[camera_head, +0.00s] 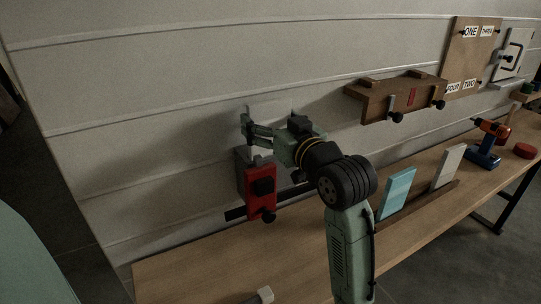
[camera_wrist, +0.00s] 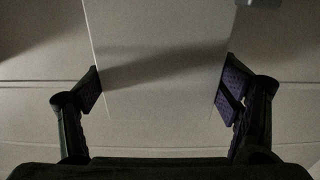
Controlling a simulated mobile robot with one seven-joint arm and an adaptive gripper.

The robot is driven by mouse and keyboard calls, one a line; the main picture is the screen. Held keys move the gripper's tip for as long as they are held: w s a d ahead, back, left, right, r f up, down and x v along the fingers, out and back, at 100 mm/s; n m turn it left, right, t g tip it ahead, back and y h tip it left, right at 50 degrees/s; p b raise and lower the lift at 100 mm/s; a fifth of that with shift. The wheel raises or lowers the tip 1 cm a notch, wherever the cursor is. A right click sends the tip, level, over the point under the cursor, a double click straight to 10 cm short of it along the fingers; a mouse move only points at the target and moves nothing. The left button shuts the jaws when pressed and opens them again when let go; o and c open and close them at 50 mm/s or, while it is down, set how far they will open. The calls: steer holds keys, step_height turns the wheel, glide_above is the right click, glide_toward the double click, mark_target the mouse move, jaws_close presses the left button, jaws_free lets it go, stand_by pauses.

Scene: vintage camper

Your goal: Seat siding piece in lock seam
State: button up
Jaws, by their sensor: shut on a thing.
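The siding piece (camera_wrist: 165,115) is a pale flat panel that fills the space between my fingers in the wrist view. Its straight side edges run along the inner faces of the dark finger pads. My gripper (camera_wrist: 160,88) is shut on it from both sides. In the head view my gripper (camera_head: 268,122) is close against the pale siding wall (camera_head: 180,85), and only a small part of the piece (camera_head: 270,108) shows past the fingers. Thin horizontal seams cross the wall on both sides of the piece. I cannot tell whether its edge is inside a seam.
A red block with a black knob (camera_head: 262,188) and a dark bar (camera_head: 236,213) are just below my gripper. A wooden bench (camera_head: 190,270) runs along the wall, with blue (camera_head: 397,190) and white (camera_head: 447,167) panels and a drill (camera_head: 488,142). A brown shelf (camera_head: 375,103) is to the right.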

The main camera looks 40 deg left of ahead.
steer(key=shift+f+b, duration=1.95)
steer(key=shift+f, duration=0.75)
steer(key=shift+r, duration=0.1)
steer(key=o, duration=1.2)
steer(key=shift+c, duration=0.2)
steer(key=b+v, duration=0.2)
steer(key=v, duration=1)
